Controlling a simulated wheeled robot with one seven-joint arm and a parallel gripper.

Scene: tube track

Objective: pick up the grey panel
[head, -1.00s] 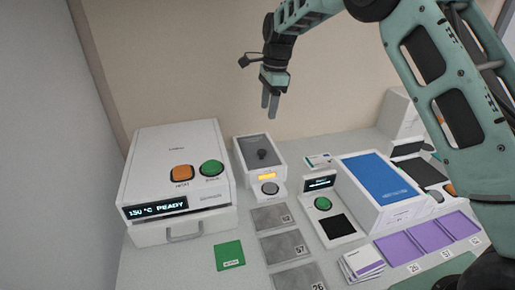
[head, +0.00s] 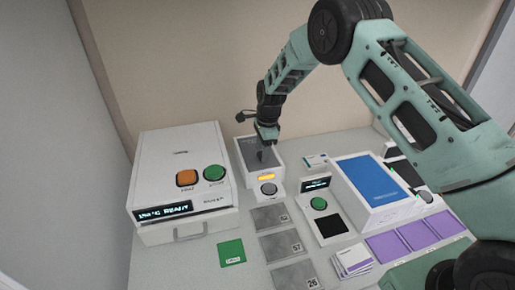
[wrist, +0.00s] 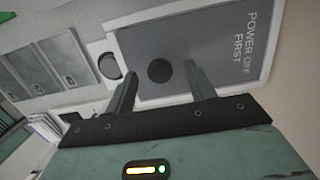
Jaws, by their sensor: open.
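The grey panel (head: 246,153) lies on top of a small white box behind the middle of the bench. In the wrist view the panel (wrist: 225,45) fills the upper right, with "POWER OFF FIRST" printed on it and a round dark knob (wrist: 160,70) near its middle. My gripper (head: 262,160) is over the panel, pointing down, and hides the knob in the head view. In the wrist view my gripper (wrist: 160,80) has its two fingers apart, with the knob showing between them. I cannot tell whether the fingers touch the panel.
The box front has an orange light (head: 265,177) and a round button (head: 268,188). A white machine (head: 180,150) stands close on the left. A blue-topped unit (head: 378,181) is on the right. Grey plates (head: 270,217), a green card (head: 232,252) and purple plates (head: 418,235) lie in front.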

